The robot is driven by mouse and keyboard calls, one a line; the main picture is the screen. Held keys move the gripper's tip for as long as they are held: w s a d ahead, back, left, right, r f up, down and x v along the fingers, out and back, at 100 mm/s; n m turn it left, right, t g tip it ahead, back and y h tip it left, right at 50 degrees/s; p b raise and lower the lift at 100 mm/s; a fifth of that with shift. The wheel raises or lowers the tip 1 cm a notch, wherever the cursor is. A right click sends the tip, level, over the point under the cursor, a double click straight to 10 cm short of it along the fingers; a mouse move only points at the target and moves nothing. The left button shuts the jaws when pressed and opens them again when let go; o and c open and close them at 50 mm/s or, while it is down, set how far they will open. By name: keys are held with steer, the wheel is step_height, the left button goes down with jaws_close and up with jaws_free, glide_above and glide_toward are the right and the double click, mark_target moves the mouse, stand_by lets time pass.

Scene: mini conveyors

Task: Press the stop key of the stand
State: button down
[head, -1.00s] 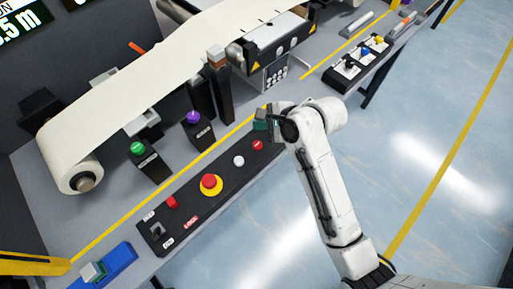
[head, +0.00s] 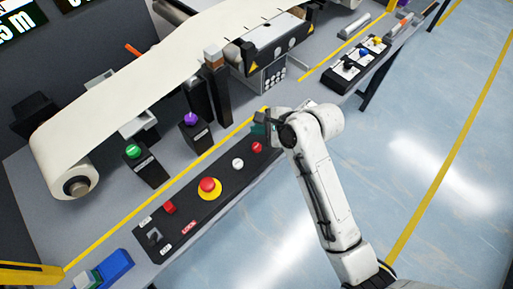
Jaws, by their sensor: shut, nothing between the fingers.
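The black control panel (head: 183,218) lies along the front edge of the grey stand. The labels are too small to tell which one is the stop key. My gripper (head: 261,129) is shut and empty, just above the panel's right end, close to the round red button. Its fingertips are partly hidden, and I cannot tell whether they touch anything.
Behind the panel stand a green button box (head: 148,165) and a purple button box (head: 197,134). A white web roll (head: 75,184) lies at the left. A blue block (head: 112,268) sits front left. Open floor lies in front.

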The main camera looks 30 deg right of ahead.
mark_target(259, 148)
step_height(259, 148, down, 4)
steer(key=b, duration=0.4)
steer(key=shift+f, duration=0.95)
stand_by(1.1)
steer(key=shift+f, duration=0.4)
steer(key=shift+f, duration=0.45)
stand_by(0.8)
steer(key=shift+r+p, duration=0.15)
steer(key=shift+p, duration=0.25)
steer(key=shift+r+p, duration=0.75)
steer(key=shift+p, duration=0.3)
steer(key=shift+r, duration=0.1)
